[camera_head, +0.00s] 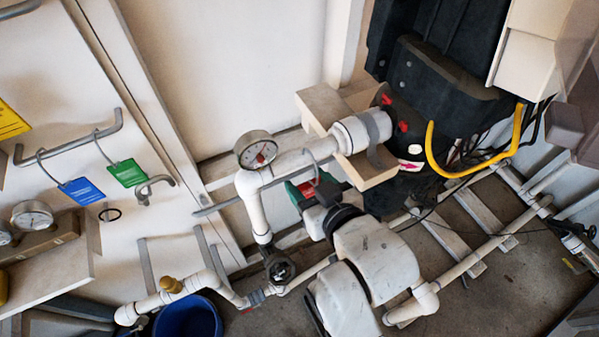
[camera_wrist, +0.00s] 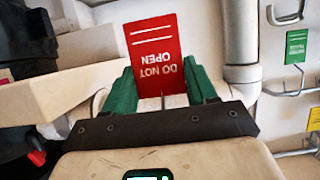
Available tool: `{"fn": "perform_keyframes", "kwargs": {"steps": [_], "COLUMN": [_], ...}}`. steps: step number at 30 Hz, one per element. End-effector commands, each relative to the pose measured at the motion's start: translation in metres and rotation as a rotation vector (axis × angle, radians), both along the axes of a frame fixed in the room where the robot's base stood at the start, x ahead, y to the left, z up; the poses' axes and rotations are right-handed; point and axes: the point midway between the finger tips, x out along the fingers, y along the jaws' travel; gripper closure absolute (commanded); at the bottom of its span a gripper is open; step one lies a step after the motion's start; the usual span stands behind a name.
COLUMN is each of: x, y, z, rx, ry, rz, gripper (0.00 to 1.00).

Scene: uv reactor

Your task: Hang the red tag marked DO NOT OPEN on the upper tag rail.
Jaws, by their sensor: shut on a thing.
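The red tag (camera_wrist: 154,45) shows upside down in the wrist view, with DO NOT OPEN in white letters. My gripper (camera_wrist: 160,84) has green fingers on either side of the tag's lettered end and is shut on it. In the head view my gripper (camera_head: 309,189) is in the middle, and only a small part of the tag shows there. In the wrist view one rail (camera_wrist: 292,92) carries a green tag (camera_wrist: 297,46). A second rail (camera_wrist: 298,152), seemingly the upper one, is partly visible at the lower right edge. My gripper is well apart from both.
In the head view blue (camera_head: 82,190) and green (camera_head: 127,173) tags hang on a wall rail (camera_head: 75,139). A yellow tag (camera_head: 10,121) is at the left edge. White pipework with a gauge (camera_head: 256,150) stands near my gripper. A shelf (camera_head: 45,262) juts out below the tags.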

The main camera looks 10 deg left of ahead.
Motion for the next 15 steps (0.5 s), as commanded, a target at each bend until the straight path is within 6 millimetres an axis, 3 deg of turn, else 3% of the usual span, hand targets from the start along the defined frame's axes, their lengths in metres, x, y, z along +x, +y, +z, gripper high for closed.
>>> {"fn": "perform_keyframes", "kwargs": {"steps": [11, 15], "x": [0.034, 0.032], "y": [0.024, 0.022], "z": [0.002, -0.021], "rx": [0.001, -0.005], "ry": [0.001, 0.004], "rz": [0.001, 0.001], "gripper": [0.72, 0.72]}}
